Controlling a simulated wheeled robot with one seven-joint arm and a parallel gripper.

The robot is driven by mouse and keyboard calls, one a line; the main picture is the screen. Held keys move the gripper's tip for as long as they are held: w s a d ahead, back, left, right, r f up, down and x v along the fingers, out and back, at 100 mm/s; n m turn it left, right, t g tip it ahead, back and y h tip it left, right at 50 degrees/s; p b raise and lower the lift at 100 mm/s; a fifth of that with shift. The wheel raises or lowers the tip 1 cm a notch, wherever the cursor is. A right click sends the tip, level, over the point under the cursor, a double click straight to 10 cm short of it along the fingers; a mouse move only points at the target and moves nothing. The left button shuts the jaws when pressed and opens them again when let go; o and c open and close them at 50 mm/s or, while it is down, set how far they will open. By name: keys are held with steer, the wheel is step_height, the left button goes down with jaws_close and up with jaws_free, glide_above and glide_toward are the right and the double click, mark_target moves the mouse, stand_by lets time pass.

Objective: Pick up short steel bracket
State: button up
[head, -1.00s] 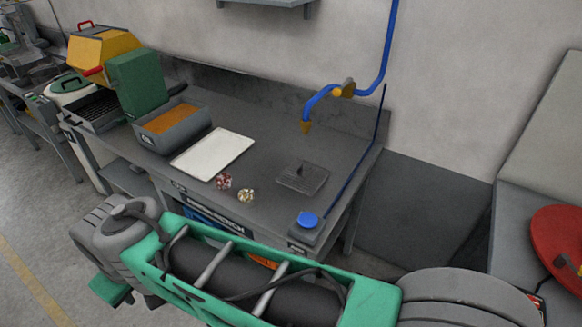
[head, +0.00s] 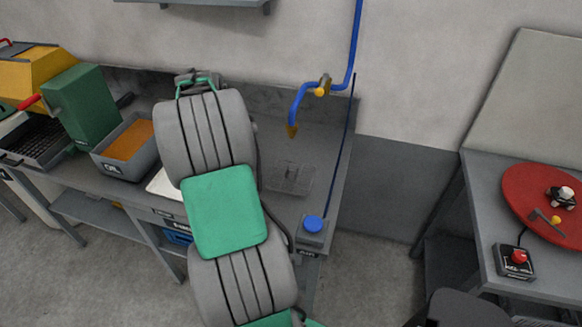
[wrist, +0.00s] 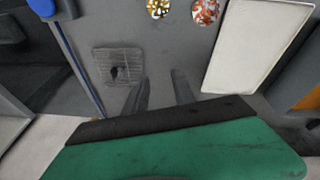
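I cannot surely identify the short steel bracket. A grey T-shaped metal piece (head: 545,215) lies on the red round plate (head: 520,200) at the right in the head view. A small dark piece (wrist: 115,73) sits on the drain grate (wrist: 133,54) in the wrist view; its shape is too small to tell. My gripper (wrist: 160,76) is open, its two fingers apart and empty over the grey bench, beside the grate. In the head view my arm hides the gripper.
A white tray (wrist: 243,45) lies on the bench, with red-white (wrist: 206,12) and yellow-white (wrist: 158,8) small heaps beside it. A blue button box (head: 313,226) stands at the bench corner. A blue pipe (head: 297,100) hangs over the bench. A red-button box (head: 516,262) is on the right table.

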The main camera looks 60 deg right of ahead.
steer(key=s+d+f+m+g, duration=0.1)
steer(key=s+d+f+m, duration=0.3)
steer(key=s+d, duration=0.6)
steer(key=b, duration=0.3)
glide_toward(292, 173)
steer(key=shift+w+a+f+n, duration=0.15)
steer(key=shift+w+f+n, duration=0.2)
steer(key=shift+w, duration=0.35)
steer(key=b+x, duration=0.2)
steer(key=x, duration=0.3)
steer(key=shift+f, duration=0.4)
steer(key=shift+r, duration=0.15)
jaws_close()
